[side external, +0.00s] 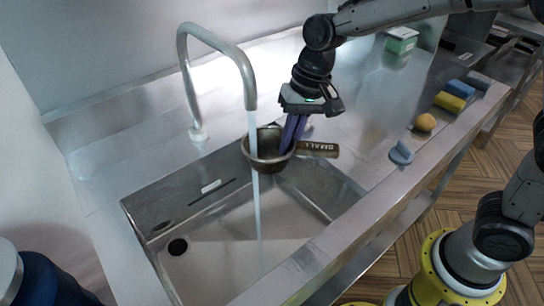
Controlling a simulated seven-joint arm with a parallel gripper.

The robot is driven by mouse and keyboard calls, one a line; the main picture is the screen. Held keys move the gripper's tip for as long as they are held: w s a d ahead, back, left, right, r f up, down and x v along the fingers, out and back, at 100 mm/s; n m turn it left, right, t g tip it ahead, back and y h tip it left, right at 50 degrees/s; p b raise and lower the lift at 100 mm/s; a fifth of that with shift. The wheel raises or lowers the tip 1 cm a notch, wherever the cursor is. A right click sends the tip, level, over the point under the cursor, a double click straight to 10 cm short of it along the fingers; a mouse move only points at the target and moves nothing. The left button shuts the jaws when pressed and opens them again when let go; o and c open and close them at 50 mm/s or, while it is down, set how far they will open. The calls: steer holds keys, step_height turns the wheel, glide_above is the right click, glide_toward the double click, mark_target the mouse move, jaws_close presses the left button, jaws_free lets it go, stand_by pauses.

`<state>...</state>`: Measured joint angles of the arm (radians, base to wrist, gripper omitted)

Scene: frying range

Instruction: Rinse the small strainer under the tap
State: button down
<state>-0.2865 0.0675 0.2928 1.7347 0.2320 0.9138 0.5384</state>
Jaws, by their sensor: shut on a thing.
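The small strainer (266,160) is a dark brown bowl with a handle (318,149) marked SMALL pointing right. My gripper (290,140) reaches down from above and is shut on the strainer at the right side of its bowl, near the handle. The tap (222,50) is a curved grey pipe at the back of the sink. A stream of water (257,215) runs from its spout, passes at the strainer's bowl and continues down into the sink (215,250). The strainer is held above the sink's back right part.
On the counter to the right lie a grey-blue object (401,153), an orange-yellow round item (425,122), a yellow sponge (449,102), and a blue block (460,88). A green-and-white box (401,40) stands at the back. A dark drain (178,246) is at the sink's left.

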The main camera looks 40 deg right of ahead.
mark_target(333, 146)
steer(key=shift+s+a, duration=0.1)
steer(key=shift+a, duration=0.1)
steer(key=shift+s+a, duration=0.2)
steer(key=shift+a, duration=0.15)
steer(key=shift+d, duration=0.1)
steer(key=shift+w+d, duration=0.3)
steer(key=shift+d, duration=0.15)
stand_by(0.4)
steer(key=shift+s+d, duration=0.65)
steer(key=shift+s, duration=0.5)
steer(key=shift+s+d, duration=0.6)
steer(key=shift+s, duration=0.6)
steer(key=shift+s+d, duration=0.65)
steer(key=shift+s, duration=0.5)
steer(key=s+d+r, duration=0.2)
steer(key=s+r, duration=0.2)
steer(key=shift+s+d, duration=0.2)
steer(key=shift+d, duration=0.05)
